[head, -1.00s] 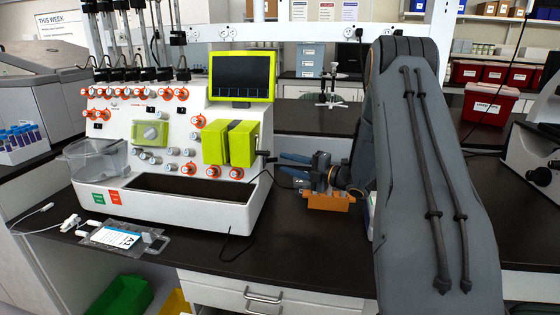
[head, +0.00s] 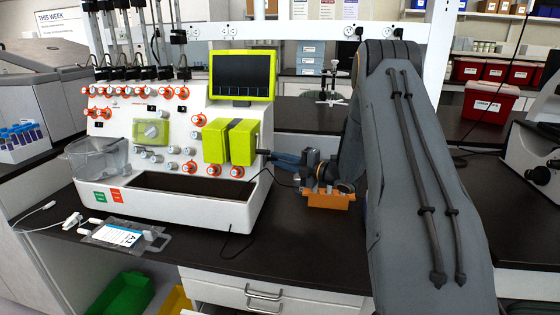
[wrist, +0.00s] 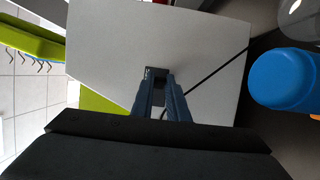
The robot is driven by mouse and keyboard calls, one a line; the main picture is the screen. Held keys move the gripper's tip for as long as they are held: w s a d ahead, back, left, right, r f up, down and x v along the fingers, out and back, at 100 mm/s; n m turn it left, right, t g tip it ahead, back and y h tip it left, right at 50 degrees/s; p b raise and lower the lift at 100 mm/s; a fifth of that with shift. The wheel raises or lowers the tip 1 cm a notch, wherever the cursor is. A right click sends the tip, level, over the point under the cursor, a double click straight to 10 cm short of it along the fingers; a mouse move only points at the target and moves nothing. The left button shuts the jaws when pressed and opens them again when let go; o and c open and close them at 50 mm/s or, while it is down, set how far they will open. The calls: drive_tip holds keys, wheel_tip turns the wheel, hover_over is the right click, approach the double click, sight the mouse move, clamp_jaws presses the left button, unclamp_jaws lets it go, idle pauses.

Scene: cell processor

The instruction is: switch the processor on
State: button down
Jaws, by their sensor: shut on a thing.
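The cell processor (head: 150,205) is a white machine with orange-ringed knobs and a lime-framed screen (head: 243,75), which looks dark. My gripper (head: 272,158) is at its right side, behind the lime-green block (head: 230,142). In the wrist view my two blue-grey fingers (wrist: 161,90) reach the white side panel (wrist: 195,45). Their tips are close together at a small dark fitting (wrist: 155,73), partly hidden by the fingers. My gripper is shut on this fitting. I cannot tell its switch position.
A black cable (wrist: 215,72) runs across beside the fingers. An orange holder (head: 328,200) stands on the dark bench under my wrist. A blue rounded object (wrist: 282,80) is close by in the wrist view. A bag with a label (head: 122,236) lies at the front left.

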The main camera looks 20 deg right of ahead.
sight(273, 159)
drive_tip(key=shift+s+a+h, duration=0.1)
drive_tip(key=shift+h, duration=0.2)
drive_tip(key=m+t+h, duration=0.1)
drive_tip(key=m+h, duration=0.1)
drive_tip(key=h, duration=0.1)
drive_tip(key=s+a+m+t+h, duration=0.1)
drive_tip(key=shift+s+f+m+t+h+b, duration=0.1)
drive_tip(key=shift+m+t+h+b, duration=0.2)
drive_tip(key=shift+m+h+b, duration=0.1)
drive_tip(key=m+h, duration=0.1)
drive_tip(key=h, duration=0.1)
drive_tip(key=a+m+h+b, duration=0.1)
drive_tip(key=h, duration=0.1)
drive_tip(key=m+h+b, duration=0.1)
drive_tip(key=h, duration=0.1)
drive_tip(key=shift+s+a+m+t, duration=0.15)
drive_tip(key=shift+s+m+t, duration=0.15)
drive_tip(key=shift+s+m, duration=0.1)
drive_tip(key=shift+s+a+m+h+b, duration=0.15)
drive_tip(key=shift+m+h+b, duration=0.3)
drive_tip(key=shift+h, duration=0.3)
drive_tip(key=shift+a+m+h+b, duration=0.15)
drive_tip(key=shift+m+h+b, duration=0.15)
drive_tip(key=shift+m+h, duration=0.35)
drive_tip(key=shift+h, duration=0.3)
drive_tip(key=c, duration=1.7)
unclamp_jaws()
drive_tip(key=shift+b+v, duration=0.65)
drive_tip(key=shift+v, duration=3.3)
